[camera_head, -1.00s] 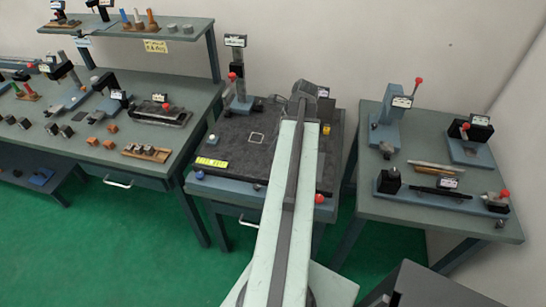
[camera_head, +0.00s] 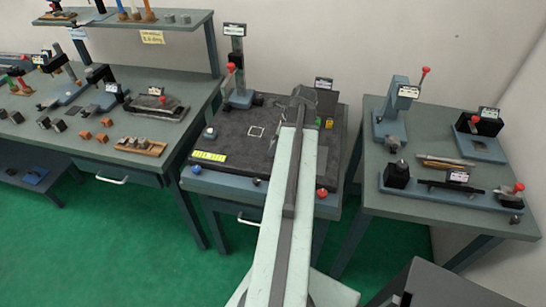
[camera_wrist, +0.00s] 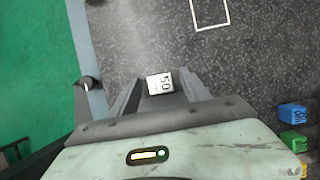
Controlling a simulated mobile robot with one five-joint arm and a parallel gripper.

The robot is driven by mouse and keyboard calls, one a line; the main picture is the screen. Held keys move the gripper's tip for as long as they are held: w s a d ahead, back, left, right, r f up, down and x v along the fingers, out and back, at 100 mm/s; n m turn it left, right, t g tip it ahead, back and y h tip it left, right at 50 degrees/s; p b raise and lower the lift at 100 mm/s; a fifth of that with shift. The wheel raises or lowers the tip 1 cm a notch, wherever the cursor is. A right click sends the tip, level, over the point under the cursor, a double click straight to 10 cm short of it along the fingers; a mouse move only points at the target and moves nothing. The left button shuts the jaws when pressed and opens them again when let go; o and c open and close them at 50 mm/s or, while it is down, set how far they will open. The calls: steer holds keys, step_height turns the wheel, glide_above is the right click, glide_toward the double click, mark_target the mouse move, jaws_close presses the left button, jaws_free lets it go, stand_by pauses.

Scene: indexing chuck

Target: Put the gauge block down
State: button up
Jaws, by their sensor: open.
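The gauge block, a small pale block marked "50" (camera_wrist: 160,84), shows in the wrist view between the two fingers of my gripper (camera_wrist: 160,92). The fingers are open, with a dark gap visible around the block. The block is over the dark speckled granite plate (camera_wrist: 130,40); I cannot tell whether it rests on it. In the head view my own arm hides the fingertips and the block. The granite plate (camera_head: 225,140) lies on the middle table there.
A white square outline (camera_wrist: 211,10) is marked on the plate, which is clear around it. Blue (camera_wrist: 293,113) and green (camera_wrist: 293,140) blocks stand at right. A gauge stand (camera_head: 238,75) is at the plate's back left. A bench (camera_head: 60,150) and side table (camera_head: 400,205) flank it.

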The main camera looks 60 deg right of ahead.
jaws_close()
steer(key=shift+r+p, duration=0.1)
steer(key=shift+p, duration=0.2)
